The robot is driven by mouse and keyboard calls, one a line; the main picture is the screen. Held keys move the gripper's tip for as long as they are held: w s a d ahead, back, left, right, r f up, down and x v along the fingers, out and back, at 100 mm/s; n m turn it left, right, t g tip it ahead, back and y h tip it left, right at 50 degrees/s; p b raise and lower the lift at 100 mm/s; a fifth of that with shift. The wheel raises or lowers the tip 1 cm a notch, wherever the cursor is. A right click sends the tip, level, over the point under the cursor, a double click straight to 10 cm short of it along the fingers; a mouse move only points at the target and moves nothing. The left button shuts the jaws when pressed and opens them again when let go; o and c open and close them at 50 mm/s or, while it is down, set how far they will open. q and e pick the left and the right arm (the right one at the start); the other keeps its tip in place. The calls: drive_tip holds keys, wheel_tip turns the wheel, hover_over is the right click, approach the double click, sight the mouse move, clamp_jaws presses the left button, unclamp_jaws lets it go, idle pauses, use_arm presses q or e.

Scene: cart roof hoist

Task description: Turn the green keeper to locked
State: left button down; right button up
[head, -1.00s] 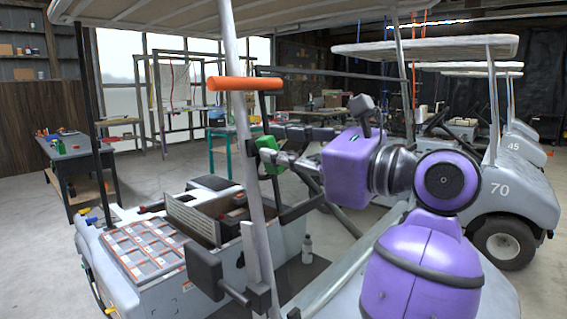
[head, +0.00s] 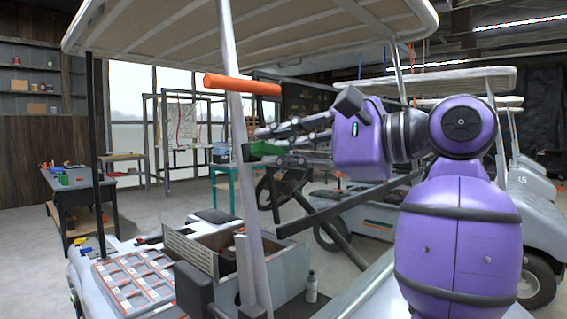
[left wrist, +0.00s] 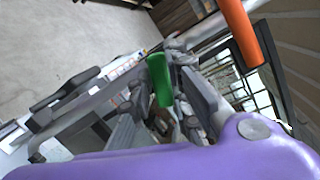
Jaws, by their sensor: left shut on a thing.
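The green keeper (head: 268,149) sits on the pale roof post of the near cart. In the head view it lies roughly level, pointing from the post toward my gripper. My left gripper (head: 284,146) reaches in from the right and is shut on the keeper, one finger above it and one below. The left wrist view shows the green keeper (left wrist: 159,80) between the grey fingers of my left gripper (left wrist: 165,100). The fingers hide part of the keeper. My right gripper is not in view.
An orange bar (head: 242,85) crosses the post (head: 232,120) just above the keeper. The cart roof (head: 250,28) hangs overhead. A steering wheel (head: 268,190) stands below the gripper. An open box and a tray (head: 135,278) are on the cart at lower left. Other carts stand at right.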

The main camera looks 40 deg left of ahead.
use_arm(q)
drive_tip(key=shift+n+h+b, duration=0.3)
drive_tip(key=shift+n+b, duration=0.15)
drive_tip(key=shift+n, duration=0.75)
drive_tip(key=shift+r+n, duration=0.2)
drive_tip(key=shift+n, duration=0.7)
drive_tip(key=shift+b, duration=0.3)
drive_tip(key=c, duration=1.6)
unclamp_jaws()
drive_tip(key=shift+c, duration=0.2)
drive_tip(key=v, duration=1.2)
drive_tip(key=shift+r, duration=0.15)
